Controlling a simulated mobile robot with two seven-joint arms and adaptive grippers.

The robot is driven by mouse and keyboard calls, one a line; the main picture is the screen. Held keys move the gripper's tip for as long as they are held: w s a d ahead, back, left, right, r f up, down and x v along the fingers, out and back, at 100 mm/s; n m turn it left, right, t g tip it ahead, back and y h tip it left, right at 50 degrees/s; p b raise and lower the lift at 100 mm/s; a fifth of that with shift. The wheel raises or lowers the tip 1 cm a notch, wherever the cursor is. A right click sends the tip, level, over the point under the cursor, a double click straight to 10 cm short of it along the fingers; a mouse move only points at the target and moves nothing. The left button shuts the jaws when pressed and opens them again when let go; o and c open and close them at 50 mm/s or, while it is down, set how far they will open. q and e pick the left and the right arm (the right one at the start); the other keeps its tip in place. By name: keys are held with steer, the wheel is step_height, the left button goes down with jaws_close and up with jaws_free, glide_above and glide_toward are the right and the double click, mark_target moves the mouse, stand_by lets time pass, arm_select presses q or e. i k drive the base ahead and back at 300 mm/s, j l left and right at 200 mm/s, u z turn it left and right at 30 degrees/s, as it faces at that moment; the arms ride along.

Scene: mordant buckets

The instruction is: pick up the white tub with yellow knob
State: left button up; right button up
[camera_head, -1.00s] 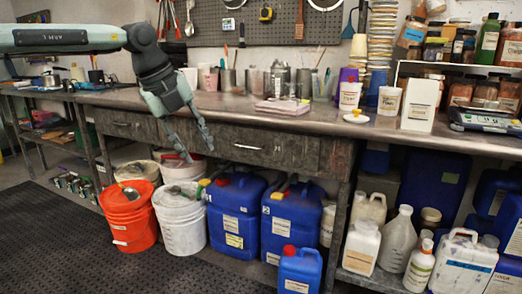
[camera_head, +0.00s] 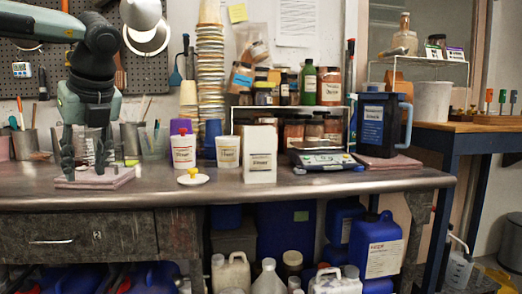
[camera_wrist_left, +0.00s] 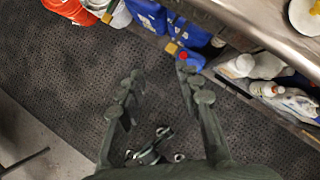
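A low, round white piece with a yellow knob (camera_head: 193,178) sits on the metal bench top, left of centre in the head view. It looks more like a flat lid or dish than a deep tub. Part of a white disc with a yellow bit (camera_wrist_left: 302,18) shows at the top right corner of the left wrist view. My left gripper (camera_head: 85,164) points down with its fingers apart and nothing between them, left of the white piece. In the left wrist view the gripper (camera_wrist_left: 160,92) is over dark floor matting in front of the bench. My right gripper is not in view.
A labelled white tub (camera_head: 228,152), a white bottle (camera_head: 183,152) and a white box (camera_head: 260,155) stand behind the knobbed piece. A scale (camera_head: 322,160) and a blue jug (camera_head: 378,125) are to the right. The bench's front edge (camera_head: 300,195) is bare.

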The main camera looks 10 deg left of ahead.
mark_target(227, 147)
steer(key=i+j+z, duration=0.65)
steer(key=j+z, duration=0.15)
steer(key=j, duration=0.2)
steer(key=i+j+z, duration=0.25)
steer(key=j, duration=0.15)
steer(key=k, duration=0.1)
